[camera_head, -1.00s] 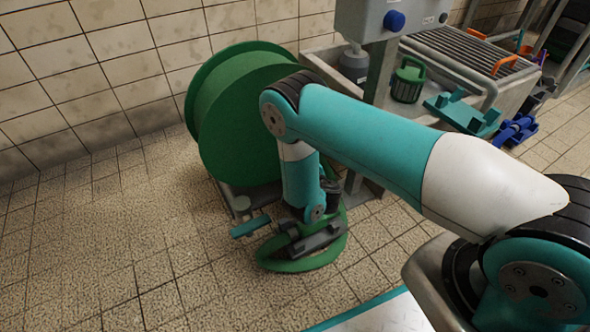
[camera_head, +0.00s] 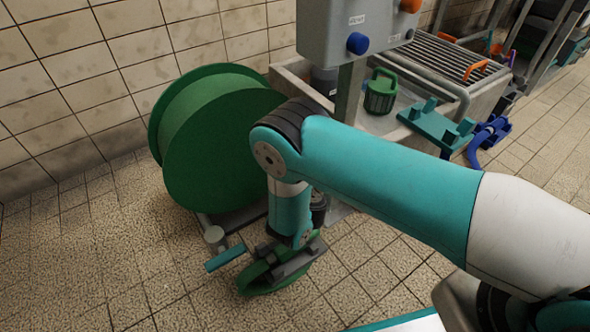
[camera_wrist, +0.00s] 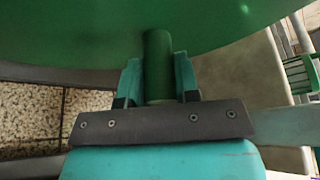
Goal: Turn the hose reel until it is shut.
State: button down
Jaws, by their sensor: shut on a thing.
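The hose reel (camera_head: 215,140) is a big green drum with round flanges, standing on a low frame by the tiled wall in the head view. Its green flange (camera_wrist: 150,25) fills the top of the wrist view. My gripper (camera_wrist: 158,80) is shut on a short green peg (camera_wrist: 157,58), one teal finger on each side of it. In the head view my gripper is low, at the right front of the reel, partly hidden by my arm. A smaller green rounded part (camera_head: 258,283) shows beside my gripper, tilted. How it joins the reel is hidden.
A grey box with a blue knob (camera_head: 358,43) stands behind my arm. A trough with a slatted top (camera_head: 447,58), a green canister (camera_head: 380,92) and teal and blue fittings are at right. Tiled floor (camera_head: 90,250) is open at left.

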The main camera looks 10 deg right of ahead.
jog(key=shift+r, duration=0.1)
dwell(0.3)
jog(key=c, duration=0.8)
grip_release()
jog(key=shift+c, duration=0.2)
jog(key=shift+s, duration=0.1)
jog(key=p+v, duration=1.7)
jog(key=p, duration=0.8)
